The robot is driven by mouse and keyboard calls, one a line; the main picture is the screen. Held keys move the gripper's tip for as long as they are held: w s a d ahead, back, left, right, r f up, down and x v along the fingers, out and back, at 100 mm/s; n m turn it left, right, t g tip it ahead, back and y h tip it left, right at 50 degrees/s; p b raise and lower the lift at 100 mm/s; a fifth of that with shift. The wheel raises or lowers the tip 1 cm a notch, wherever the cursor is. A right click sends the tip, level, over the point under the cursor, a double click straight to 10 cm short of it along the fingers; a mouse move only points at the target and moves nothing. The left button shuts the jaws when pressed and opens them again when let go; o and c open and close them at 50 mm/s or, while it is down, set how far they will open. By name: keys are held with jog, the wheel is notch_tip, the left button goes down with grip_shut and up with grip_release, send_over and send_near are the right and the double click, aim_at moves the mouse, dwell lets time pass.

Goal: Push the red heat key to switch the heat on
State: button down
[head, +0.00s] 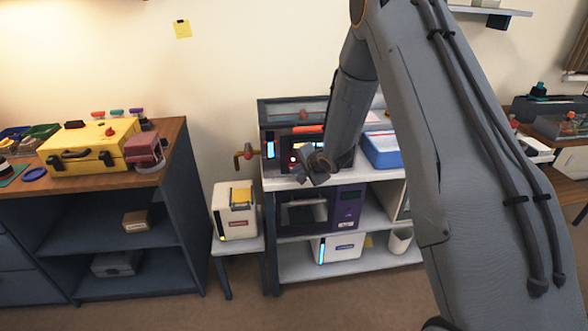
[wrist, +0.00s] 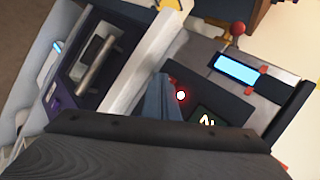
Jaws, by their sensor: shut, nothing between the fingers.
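The red heat key (wrist: 181,95) shows in the wrist view as a red glow with a bright white centre, on a dark panel. In the head view a small red glowing spot (head: 293,160) shows on the dark device on top of the white shelf unit. My gripper (head: 303,174) is just right of and below that spot. In the wrist view my gripper's shut, blue-grey fingers (wrist: 166,82) are close beside the key, with nothing between them. I cannot tell whether they touch it. Part of the device is hidden behind my gripper and arm.
The device has a cyan display (wrist: 236,69) and a dark screen with pale marks (wrist: 207,121). A red-knobbed lever (head: 246,152) sticks out at its left. A blue tray (head: 383,150) is at the right on the shelf top. A purple device (head: 347,207) stands below.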

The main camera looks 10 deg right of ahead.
jog(key=shift+s, duration=0.35)
jog(key=shift+s+p, duration=1.4)
jog(key=shift+s, duration=1.6)
jog(key=s+d+r+n+g+h+b, duration=0.1)
jog(key=s+d+r+n+g+h, duration=0.15)
jog(key=s+r, duration=0.3)
jog(key=s+d+r+n+g+h+b, duration=0.1)
jog(key=s+d+r+n, duration=0.25)
jog(key=s, duration=0.35)
jog(key=s+r+n+g, duration=0.2)
jog(key=s, duration=0.8)
jog(key=s+r+n+g, duration=0.2)
jog(key=s+n, duration=0.1)
jog(key=s, duration=0.6)
jog(key=shift+s+a+r+b, duration=0.2)
jog(key=shift+s+r+b, duration=0.05)
jog(key=shift+s+b, duration=0.15)
